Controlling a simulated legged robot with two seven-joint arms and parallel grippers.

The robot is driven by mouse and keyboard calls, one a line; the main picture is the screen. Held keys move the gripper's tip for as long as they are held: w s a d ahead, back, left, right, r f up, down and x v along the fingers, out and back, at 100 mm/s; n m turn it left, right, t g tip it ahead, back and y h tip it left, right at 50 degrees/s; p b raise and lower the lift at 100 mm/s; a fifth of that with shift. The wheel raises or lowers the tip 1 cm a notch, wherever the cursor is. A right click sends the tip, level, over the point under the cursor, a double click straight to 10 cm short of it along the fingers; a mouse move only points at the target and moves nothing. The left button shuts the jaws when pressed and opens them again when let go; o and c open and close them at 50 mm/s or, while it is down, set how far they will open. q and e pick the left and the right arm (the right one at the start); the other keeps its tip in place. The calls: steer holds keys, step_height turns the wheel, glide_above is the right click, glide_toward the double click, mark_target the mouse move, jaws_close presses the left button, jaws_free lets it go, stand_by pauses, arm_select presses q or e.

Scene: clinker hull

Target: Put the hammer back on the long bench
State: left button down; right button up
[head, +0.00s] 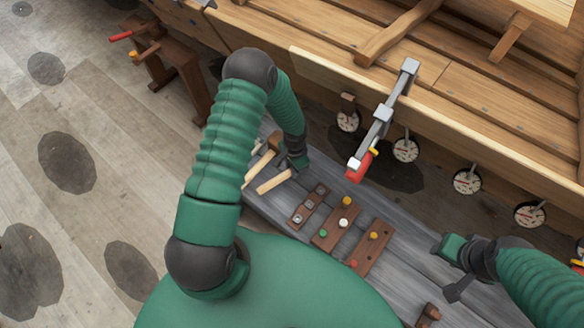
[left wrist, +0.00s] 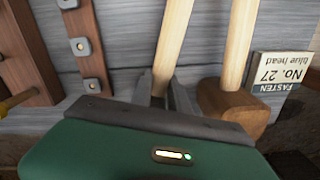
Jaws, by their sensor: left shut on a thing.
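The hammer shows as a pale wooden handle (head: 273,182) over the grey long bench (head: 265,206). My left gripper (head: 291,161) is shut on it. In the left wrist view the handle (left wrist: 174,40) runs up from between the fingers (left wrist: 163,96). The hammer's head is hidden behind my gripper, and I cannot tell whether it touches the bench. Beside it lies a mallet with a similar handle (left wrist: 240,40) and brown wooden head (left wrist: 232,106). My right gripper (head: 442,244) is over the bench's right part, its fingers too small to read.
Wooden blocks with colored pegs or metal nuts (head: 308,205) lie right of the hammer. A label card (left wrist: 283,70) stands by the mallet. A red-handled clamp (head: 380,125) projects from the hull (head: 450,125) above the bench. Round dials (head: 405,149) hang along the hull.

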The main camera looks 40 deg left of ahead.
arm_select(q)
steer(key=shift+f, duration=0.1)
steer(key=shift+a+f, duration=0.15)
steer(key=shift+f, duration=0.05)
steer(key=c, duration=1.2)
jaws_free()
step_height(320, 180, up, 8)
steer(key=p, duration=0.7)
steer(key=shift+r, duration=0.15)
